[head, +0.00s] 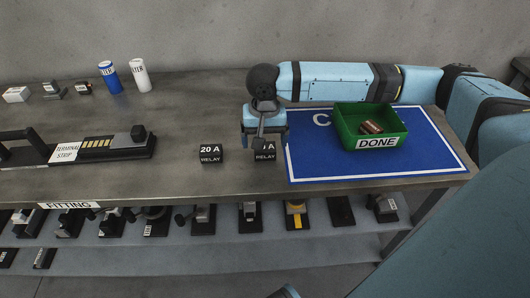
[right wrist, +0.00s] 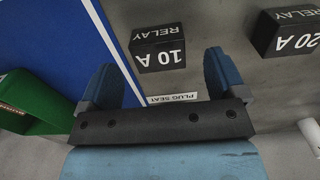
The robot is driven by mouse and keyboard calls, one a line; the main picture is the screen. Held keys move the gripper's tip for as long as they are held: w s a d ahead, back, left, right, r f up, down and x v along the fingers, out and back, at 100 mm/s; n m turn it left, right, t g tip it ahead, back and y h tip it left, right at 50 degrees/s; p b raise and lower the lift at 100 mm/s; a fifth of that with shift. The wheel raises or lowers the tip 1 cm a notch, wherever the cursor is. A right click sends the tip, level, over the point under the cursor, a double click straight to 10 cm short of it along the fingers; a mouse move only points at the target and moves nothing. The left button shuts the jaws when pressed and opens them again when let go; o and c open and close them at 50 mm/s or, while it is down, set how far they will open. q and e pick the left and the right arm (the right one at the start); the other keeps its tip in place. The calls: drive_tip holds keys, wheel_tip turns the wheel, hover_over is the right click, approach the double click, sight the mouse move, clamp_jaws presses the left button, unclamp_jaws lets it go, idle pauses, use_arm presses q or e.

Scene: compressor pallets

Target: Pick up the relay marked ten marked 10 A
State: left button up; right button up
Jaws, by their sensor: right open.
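The black relay marked 10 A (right wrist: 158,48) stands on the grey table, its white lettering upside down in the right wrist view. In the head view this relay (head: 265,156) is partly covered by my right gripper (head: 264,141), and part of its marking is hidden. My right gripper is open and points down over the relay. In the right wrist view its blue fingers (right wrist: 158,80) are spread to either side of the relay's near edge, with nothing held.
A similar relay marked 20 A (head: 211,155) stands just left; it also shows in the wrist view (right wrist: 288,32). A blue mat (head: 310,167) with a green DONE bin (head: 396,118) lies right. A terminal strip (head: 100,150) is at left. A PLUG SEAT label (right wrist: 172,98) lies nearby.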

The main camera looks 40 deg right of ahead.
sight(265, 148)
wheel_tip(265, 148, down, 3)
drive_tip(key=shift+d+b, duration=0.1)
drive_tip(key=shift+b, duration=0.25)
drive_tip(key=shift+f, duration=0.25)
drive_tip(key=c, duration=1)
use_arm(q)
drive_tip(key=shift+d, duration=0.1)
drive_tip(key=shift+f, duration=0.1)
use_arm(e)
drive_tip(key=shift+r, duration=0.15)
